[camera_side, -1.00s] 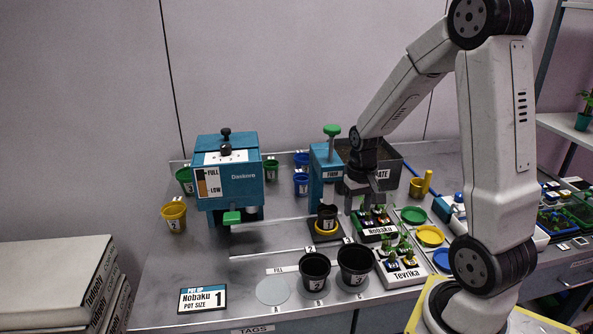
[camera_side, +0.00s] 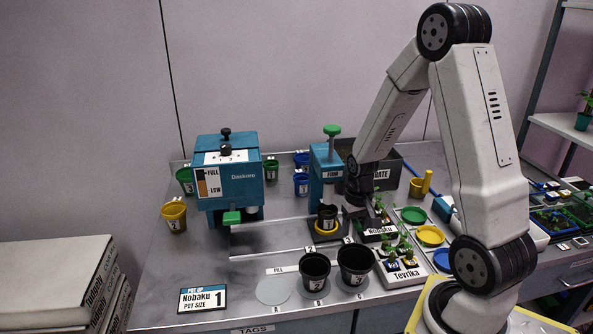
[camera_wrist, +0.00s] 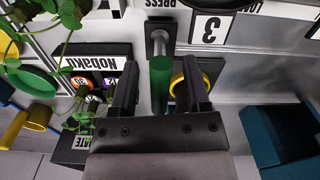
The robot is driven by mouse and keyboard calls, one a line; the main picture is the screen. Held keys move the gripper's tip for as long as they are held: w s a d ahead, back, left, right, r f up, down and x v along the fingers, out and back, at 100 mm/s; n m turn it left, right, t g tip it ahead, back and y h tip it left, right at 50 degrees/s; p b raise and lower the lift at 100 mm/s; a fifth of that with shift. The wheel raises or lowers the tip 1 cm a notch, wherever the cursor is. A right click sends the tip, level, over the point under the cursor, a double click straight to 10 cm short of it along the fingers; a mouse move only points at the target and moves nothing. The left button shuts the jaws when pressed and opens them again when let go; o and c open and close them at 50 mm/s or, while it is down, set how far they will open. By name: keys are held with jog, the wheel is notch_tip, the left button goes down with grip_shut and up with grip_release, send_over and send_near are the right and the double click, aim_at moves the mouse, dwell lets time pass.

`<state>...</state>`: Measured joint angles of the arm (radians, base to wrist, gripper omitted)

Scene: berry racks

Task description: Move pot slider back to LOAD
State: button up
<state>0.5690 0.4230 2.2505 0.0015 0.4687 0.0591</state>
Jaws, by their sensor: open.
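The pot slider (camera_side: 313,238) is a dark carriage with a yellow ring, standing at the teal firm press (camera_side: 326,180). A small black pot (camera_side: 327,214) sits in the ring. In the wrist view the yellow ring (camera_wrist: 176,80) shows partly behind a finger. My gripper (camera_wrist: 160,72) is open and low beside the slider. A green handle (camera_wrist: 160,88) on a metal rod, apparently the slider's, stands between its fingers. I cannot tell whether they touch it. In the side view my gripper (camera_side: 356,203) is just right of the slider, its fingertips partly hidden.
The Nobaku seedling tray (camera_side: 374,236) is close at the gripper's right. Two larger black pots (camera_side: 315,271) (camera_side: 356,265) stand in front. The teal dispenser (camera_side: 229,178) is at the left. The metal track (camera_side: 275,240) between it and the slider looks clear.

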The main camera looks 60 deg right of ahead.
jog(key=shift+f, duration=0.75)
jog(key=shift+c, duration=0.2)
grip_shut()
dwell(0.9)
